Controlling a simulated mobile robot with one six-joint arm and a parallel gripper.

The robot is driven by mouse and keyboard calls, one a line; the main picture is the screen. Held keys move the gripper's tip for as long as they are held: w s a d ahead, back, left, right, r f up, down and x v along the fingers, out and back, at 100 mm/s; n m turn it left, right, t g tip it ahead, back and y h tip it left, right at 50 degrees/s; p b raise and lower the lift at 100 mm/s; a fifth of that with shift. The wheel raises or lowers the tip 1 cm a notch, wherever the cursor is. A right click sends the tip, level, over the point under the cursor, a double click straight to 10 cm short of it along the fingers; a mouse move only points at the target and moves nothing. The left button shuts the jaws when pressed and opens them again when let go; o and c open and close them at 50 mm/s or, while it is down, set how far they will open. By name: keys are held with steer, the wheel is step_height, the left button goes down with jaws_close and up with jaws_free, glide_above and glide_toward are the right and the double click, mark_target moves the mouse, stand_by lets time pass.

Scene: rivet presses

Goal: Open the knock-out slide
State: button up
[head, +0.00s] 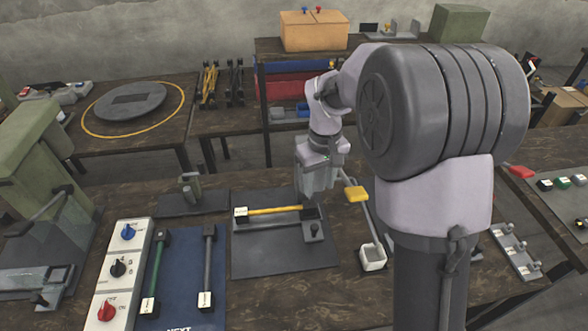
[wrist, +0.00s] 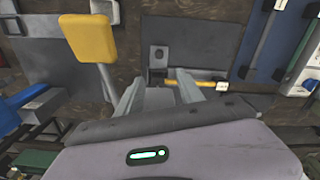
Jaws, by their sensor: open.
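My gripper (head: 318,188) is open and empty above the back right part of a grey plate (head: 270,255) on the bench. A yellow bar (head: 272,210) with a white tag at its left end lies along the plate's back. A small block with a dark knob (head: 314,233) stands at the plate's right side. In the wrist view, my open fingers (wrist: 160,90) are near the yellow bar (wrist: 188,84) and the knob block (wrist: 158,56); contact is not clear. No label marks the knock-out slide, so I cannot tell which part it is.
A blue mat (head: 182,285) with two tagged bars and a switch panel (head: 122,265) lie left. A green press (head: 35,180) stands far left.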

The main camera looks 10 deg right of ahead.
mark_target(315, 226)
steer(key=f+b, duration=0.2)
steer(key=f, duration=0.4)
steer(key=f+b, duration=0.2)
steer(key=f, duration=0.4)
steer(key=f+b, duration=0.2)
steer(key=f, duration=0.4)
steer(key=shift+w+f, duration=0.3)
steer(key=shift+w, duration=0.05)
jaws_close()
steer(key=shift+r, duration=0.1)
